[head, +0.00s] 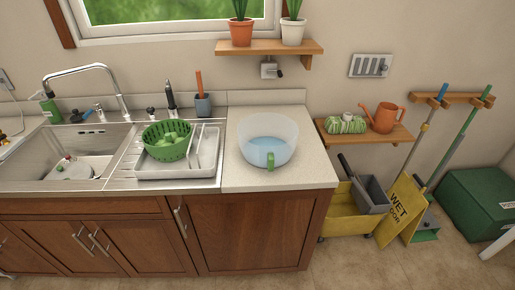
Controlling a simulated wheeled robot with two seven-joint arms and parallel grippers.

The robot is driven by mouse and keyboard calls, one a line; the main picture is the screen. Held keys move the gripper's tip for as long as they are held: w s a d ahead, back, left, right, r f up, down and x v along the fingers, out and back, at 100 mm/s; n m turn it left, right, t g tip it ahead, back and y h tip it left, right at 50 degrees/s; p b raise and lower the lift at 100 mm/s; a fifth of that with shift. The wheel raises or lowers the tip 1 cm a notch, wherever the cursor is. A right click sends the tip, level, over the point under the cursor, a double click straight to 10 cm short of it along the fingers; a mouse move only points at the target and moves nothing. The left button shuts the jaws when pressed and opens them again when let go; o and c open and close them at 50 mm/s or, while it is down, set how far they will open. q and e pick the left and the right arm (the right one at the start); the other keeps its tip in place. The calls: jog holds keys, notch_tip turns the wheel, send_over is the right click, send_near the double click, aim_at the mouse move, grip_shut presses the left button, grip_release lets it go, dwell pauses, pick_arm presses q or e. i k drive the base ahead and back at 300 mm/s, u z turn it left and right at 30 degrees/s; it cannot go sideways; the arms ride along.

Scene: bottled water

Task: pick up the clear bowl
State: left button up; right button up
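The clear bowl (283,130) is a wide, translucent bowl standing upright on the right part of the light countertop (282,177). A light-blue area shows inside it, perhaps water. A small green item (270,161) is at the bowl's front; I cannot tell whether it is a part of the bowl or stands against it. Neither of my grippers is in the head view.
Left of the bowl, a white drying rack (207,160) holds a green colander (160,151). The steel sink (105,138) and faucet (85,70) are further left. A wooden plant shelf (270,47) hangs above. A yellow cart (345,215) stands on the floor right of the counter.

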aim_at(266, 141)
jog(key=u, duration=1.4)
jog(key=i, duration=1.25)
jog(key=z, duration=1.3)
